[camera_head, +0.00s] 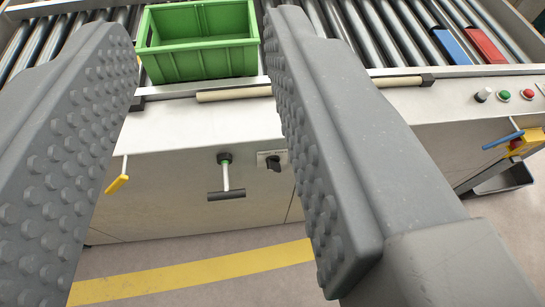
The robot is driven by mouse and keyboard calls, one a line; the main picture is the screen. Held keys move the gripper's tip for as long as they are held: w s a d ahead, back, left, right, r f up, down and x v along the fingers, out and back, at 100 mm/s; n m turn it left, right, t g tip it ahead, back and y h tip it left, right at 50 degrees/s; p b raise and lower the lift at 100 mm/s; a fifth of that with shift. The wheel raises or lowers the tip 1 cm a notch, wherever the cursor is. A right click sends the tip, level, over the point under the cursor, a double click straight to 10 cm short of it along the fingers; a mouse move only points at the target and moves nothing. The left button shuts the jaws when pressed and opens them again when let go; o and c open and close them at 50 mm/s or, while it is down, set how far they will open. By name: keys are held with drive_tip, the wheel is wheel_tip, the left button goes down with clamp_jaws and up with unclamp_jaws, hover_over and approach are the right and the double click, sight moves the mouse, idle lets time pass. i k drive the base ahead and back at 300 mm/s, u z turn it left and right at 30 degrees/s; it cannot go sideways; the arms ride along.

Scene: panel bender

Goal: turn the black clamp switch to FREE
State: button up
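The black clamp switch (273,163) is a small dark knob on a light plate on the pale front panel (160,140). It shows just left of my right finger, which hides part of the plate's surroundings. The markings on the plate are too small to read, so I cannot tell its setting. My gripper (202,40) is open and empty. Its two grey studded fingers stand wide apart in the foreground, left and right of the picture middle. The switch lies beyond them, seen between the fingers near the right one, and nothing touches it.
Left of the switch, a black T-handle (226,194) and a yellow-gripped lever (117,183) stick out. A green crate (205,60) sits on rollers above, with blue (451,46) and red (486,45) blocks farther right. Buttons (503,96) and a blue-handled lever (503,140) are at right.

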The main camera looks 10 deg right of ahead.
sight(274, 165)
drive_tip(key=z, duration=0.05)
drive_tip(key=k, duration=1.15)
drive_tip(key=u, duration=0.8)
drive_tip(key=i, duration=1.3)
drive_tip(key=z, duration=0.3)
